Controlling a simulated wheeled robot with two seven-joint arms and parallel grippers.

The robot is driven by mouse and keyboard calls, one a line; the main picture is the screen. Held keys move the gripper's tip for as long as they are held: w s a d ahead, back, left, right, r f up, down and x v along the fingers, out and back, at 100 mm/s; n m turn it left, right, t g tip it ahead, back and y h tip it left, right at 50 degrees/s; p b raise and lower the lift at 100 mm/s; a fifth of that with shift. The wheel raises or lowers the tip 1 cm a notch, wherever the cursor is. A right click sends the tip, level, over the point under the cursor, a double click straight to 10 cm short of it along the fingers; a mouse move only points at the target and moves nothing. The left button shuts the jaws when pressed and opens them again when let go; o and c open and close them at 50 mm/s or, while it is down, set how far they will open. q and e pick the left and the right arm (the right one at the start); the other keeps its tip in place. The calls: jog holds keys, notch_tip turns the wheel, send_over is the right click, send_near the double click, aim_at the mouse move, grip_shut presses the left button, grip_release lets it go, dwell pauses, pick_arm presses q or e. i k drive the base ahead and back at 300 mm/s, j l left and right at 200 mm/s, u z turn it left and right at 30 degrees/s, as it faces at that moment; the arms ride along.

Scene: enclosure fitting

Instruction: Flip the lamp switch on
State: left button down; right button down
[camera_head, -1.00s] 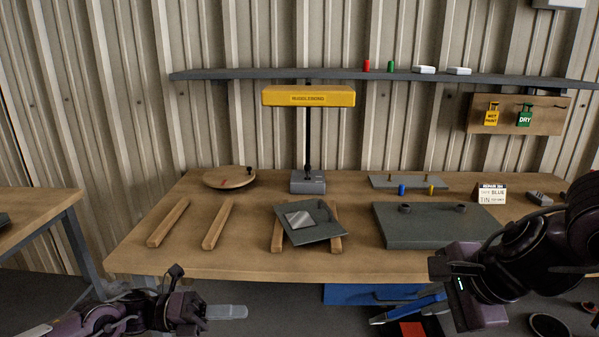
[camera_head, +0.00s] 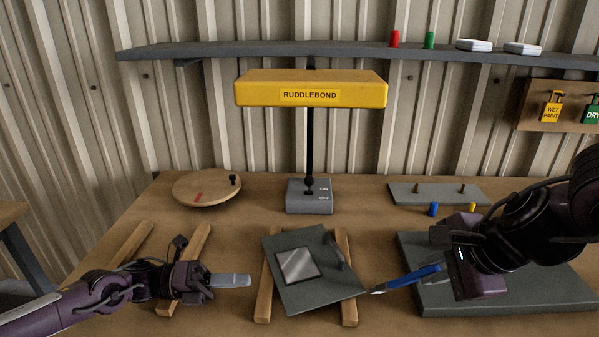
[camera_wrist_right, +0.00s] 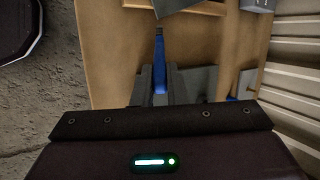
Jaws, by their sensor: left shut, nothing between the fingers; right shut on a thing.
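The lamp has a wide yellow head (camera_head: 311,89) marked RUDDLEBOND on a black post. Its grey base (camera_head: 300,204) stands at the back of the workbench. A small dark switch (camera_head: 309,189) is on the base beside "ON" and another small label; its position is too small to tell. My left gripper (camera_head: 232,281) is shut and empty, in front of the base and to its left. My right gripper (camera_head: 440,268) is shut on a blue pen-like tool (camera_head: 408,278), to the front right of the lamp. The tool also shows in the right wrist view (camera_wrist_right: 160,70).
A dark panel with a pale window (camera_head: 330,291) lies tilted on wooden strips (camera_head: 264,300) before the lamp. A round wooden board (camera_head: 207,188) is left of the base. A grey enclosure plate (camera_head: 540,290) lies beneath my right arm. A shelf (camera_head: 200,50) runs behind the lamp.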

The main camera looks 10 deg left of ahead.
aim_at(309, 181)
jog(key=i+j, duration=0.15)
jog(key=i, duration=0.25)
jog(key=i+j, duration=0.1)
jog(key=i, duration=0.35)
